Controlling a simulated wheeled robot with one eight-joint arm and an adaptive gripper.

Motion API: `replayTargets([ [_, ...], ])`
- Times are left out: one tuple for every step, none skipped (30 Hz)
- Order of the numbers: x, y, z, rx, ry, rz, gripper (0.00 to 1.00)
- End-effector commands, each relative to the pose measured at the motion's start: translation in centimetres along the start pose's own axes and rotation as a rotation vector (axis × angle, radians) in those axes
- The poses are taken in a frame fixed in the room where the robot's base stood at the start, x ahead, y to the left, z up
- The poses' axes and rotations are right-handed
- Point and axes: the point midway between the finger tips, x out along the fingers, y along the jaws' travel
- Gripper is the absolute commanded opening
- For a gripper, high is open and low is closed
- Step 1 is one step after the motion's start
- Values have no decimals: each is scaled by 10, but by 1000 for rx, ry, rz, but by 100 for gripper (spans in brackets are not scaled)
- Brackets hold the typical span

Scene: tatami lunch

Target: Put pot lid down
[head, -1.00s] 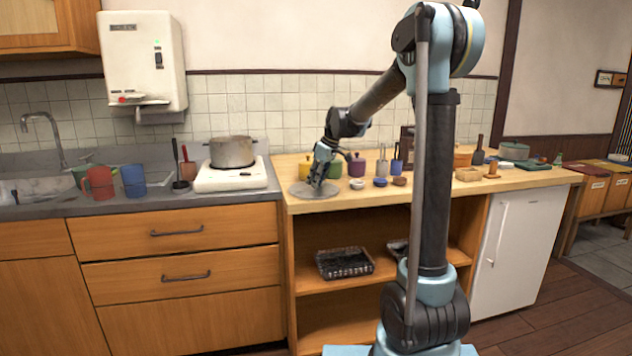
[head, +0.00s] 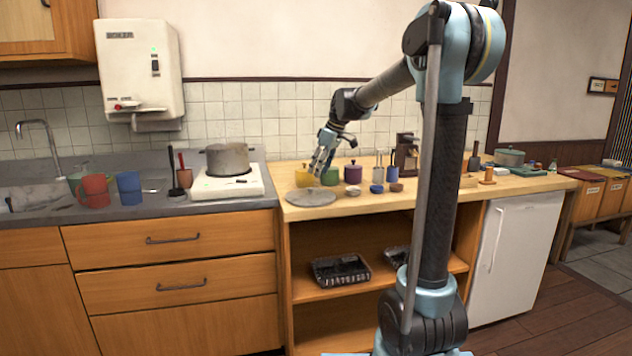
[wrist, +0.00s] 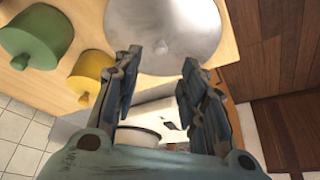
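The pot lid (head: 311,198) is a grey metal disc lying flat on the wooden counter, near its left front corner. It also shows in the wrist view (wrist: 165,25) at the top, beyond the fingertips. My gripper (head: 322,168) is above the lid, apart from it. In the wrist view my gripper (wrist: 162,58) has its two fingers spread with nothing between them. The pot (head: 228,158) stands uncovered on the white stove to the left.
Yellow (head: 304,176), green (head: 331,175) and purple (head: 353,172) lidded jars stand close behind the lid. Small bowls (head: 377,189) lie to its right. The white stove (head: 226,186) is to the left. The counter's front edge (head: 340,215) is close to the lid.

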Motion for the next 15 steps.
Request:
replayTargets([
  [-9,0,0,1,0,0,39],
  [-13,0,0,1,0,0,39],
  [-18,0,0,1,0,0,39],
  [-22,0,0,1,0,0,39],
  [-25,0,0,1,0,0,39],
  [-28,0,0,0,0,0,39],
  [-30,0,0,0,0,0,39],
  [-32,0,0,0,0,0,39],
  [-34,0,0,0,0,0,39],
  [-35,0,0,0,0,0,39],
  [-36,0,0,0,0,0,39],
  [-37,0,0,0,0,0,39],
  [-37,0,0,0,0,0,39],
  [-37,0,0,1,0,1,39],
  [-38,-2,3,5,-1,2,39],
])
